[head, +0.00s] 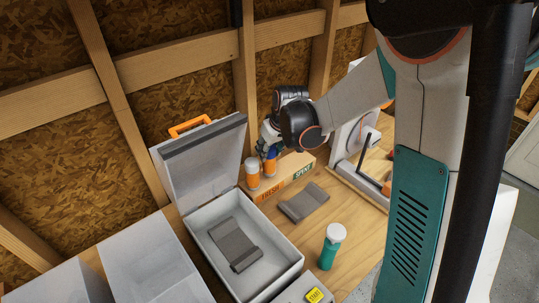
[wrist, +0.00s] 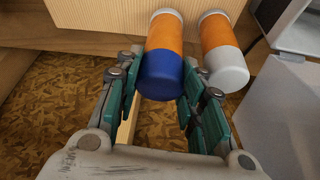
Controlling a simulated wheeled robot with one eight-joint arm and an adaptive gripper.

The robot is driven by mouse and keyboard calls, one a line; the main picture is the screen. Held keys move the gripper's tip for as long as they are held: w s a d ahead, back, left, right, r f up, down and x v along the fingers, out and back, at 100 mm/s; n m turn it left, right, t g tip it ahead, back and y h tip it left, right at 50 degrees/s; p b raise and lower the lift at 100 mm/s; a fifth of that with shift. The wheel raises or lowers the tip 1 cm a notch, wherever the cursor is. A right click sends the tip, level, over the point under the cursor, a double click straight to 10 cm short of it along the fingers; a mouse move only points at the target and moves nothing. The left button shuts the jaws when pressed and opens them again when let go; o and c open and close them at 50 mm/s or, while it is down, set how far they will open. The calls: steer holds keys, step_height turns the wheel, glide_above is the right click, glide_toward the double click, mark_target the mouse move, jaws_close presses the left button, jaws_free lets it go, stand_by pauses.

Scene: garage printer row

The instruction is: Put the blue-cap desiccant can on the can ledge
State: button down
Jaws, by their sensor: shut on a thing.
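The blue-cap desiccant can (wrist: 164,75) has an orange body and is between my gripper's fingers. In the head view, this can (head: 270,165) is upright at the wooden can ledge (head: 290,176), whose front is marked FRESH and SPENT. My gripper (head: 268,150) is shut on it from above; its fingers also show in the wrist view (wrist: 160,92). I cannot tell whether the can's base touches the ledge. A similar orange can with a pale cap (head: 252,172) stands close on its left, and it is on the right in the wrist view (wrist: 222,50).
An open grey case (head: 238,272) with an orange handle holds a dark grey piece. Another grey piece (head: 304,203) lies on the bench before the ledge. A teal bottle with a white cap (head: 331,247) stands near the bench's front edge. A white machine (head: 352,130) is right of the ledge.

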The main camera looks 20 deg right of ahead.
steer(key=shift+f, duration=0.9)
steer(key=shift+f+b, duration=0.2)
steer(key=shift+b, duration=0.1)
steer(key=c, duration=1.3)
jaws_free()
steer(key=shift+c, duration=0.2)
steer(key=shift+r, duration=0.15)
